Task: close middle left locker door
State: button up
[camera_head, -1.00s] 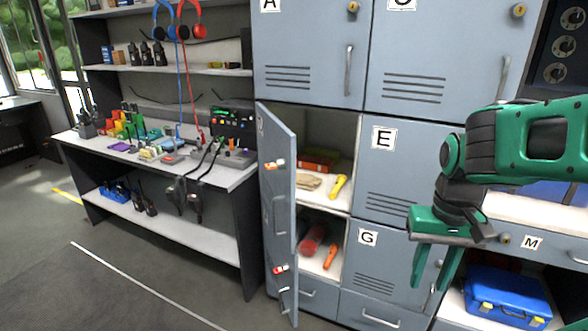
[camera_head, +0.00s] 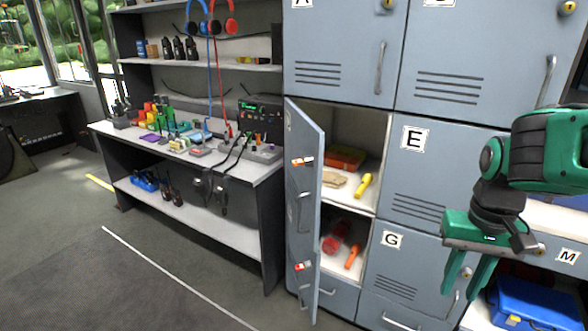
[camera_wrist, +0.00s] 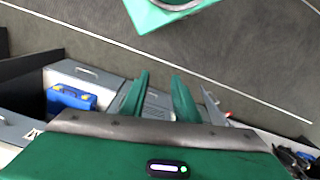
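The middle left locker door (camera_head: 307,165) is grey-blue and hinged at its left edge. It stands swung wide open, almost edge-on, in the head view. Its compartment (camera_head: 395,140) shows a red-orange box (camera_head: 345,158), a tan item (camera_head: 334,180) and a yellow flashlight (camera_head: 364,186). Below it, the lower left door (camera_head: 303,255) also stands open. My gripper (camera_head: 462,285) is to the right of both doors, in front of the G locker, apart from them. In the wrist view its two green fingers (camera_wrist: 160,78) are spread with nothing between them.
Closed lockers E (camera_head: 415,180) and G (camera_head: 395,275) are right of the open compartments. A workbench (camera_head: 265,172) with radios and tools stands left of the doors. A blue case (camera_head: 535,305) sits at lower right. Grey floor (camera_head: 150,270) in front is clear.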

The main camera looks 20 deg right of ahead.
jog(key=shift+d+r, duration=0.25)
jog(key=shift+r, duration=0.45)
grip_shut()
jog(key=w+a+r+n+t+h, duration=0.1)
jog(key=w+a+r+h, duration=0.15)
jog(key=w, duration=0.85)
jog(key=w+a+r+n+h, duration=0.2)
jog(key=w+a+r, duration=0.15)
jog(key=w, duration=0.75)
jog(key=w+a+r+n+t+h, duration=0.15)
jog(key=w+a, duration=0.35)
jog(key=a, duration=0.6)
jog(key=w+a+r+n+t, duration=0.15)
jog(key=w+a, duration=0.35)
jog(key=a, duration=0.7)
send_near(313, 195)
jog(key=shift+w+d+f+m+t, duration=0.2)
jog(key=shift+d+f, duration=0.3)
jog(key=shift+f, duration=0.35)
jog(key=shift+w+d+f+m+t, duration=0.1)
jog(key=shift+d+f+m+t, duration=0.1)
jog(key=shift+d+f, duration=0.5)
